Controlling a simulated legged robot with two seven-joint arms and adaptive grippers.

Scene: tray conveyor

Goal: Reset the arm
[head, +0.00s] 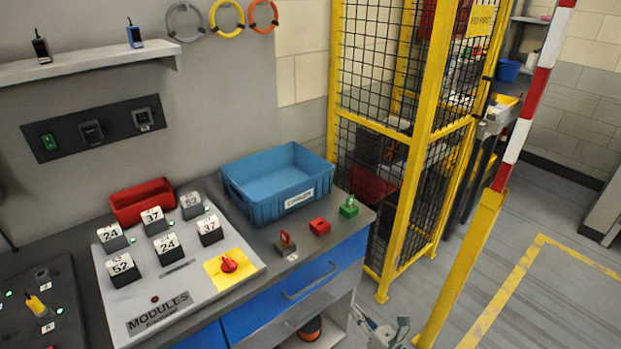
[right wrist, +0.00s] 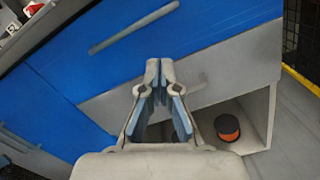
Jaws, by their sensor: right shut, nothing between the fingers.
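My right gripper (head: 383,335) shows at the bottom edge of the head view, low in front of the workbench and to the right of its drawers. In the right wrist view my right gripper (right wrist: 160,68) is shut with nothing between its fingertips. It points toward the blue drawer front (right wrist: 185,45), and I cannot tell the gap to it. My left gripper is in neither view.
The workbench carries a modules panel (head: 152,298) with several numbered blocks, a blue crate (head: 262,208) and a red bin (head: 130,212). A yellow fence post (head: 462,265) stands right of my right gripper. An orange-and-black round object (right wrist: 227,127) sits on the lower shelf.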

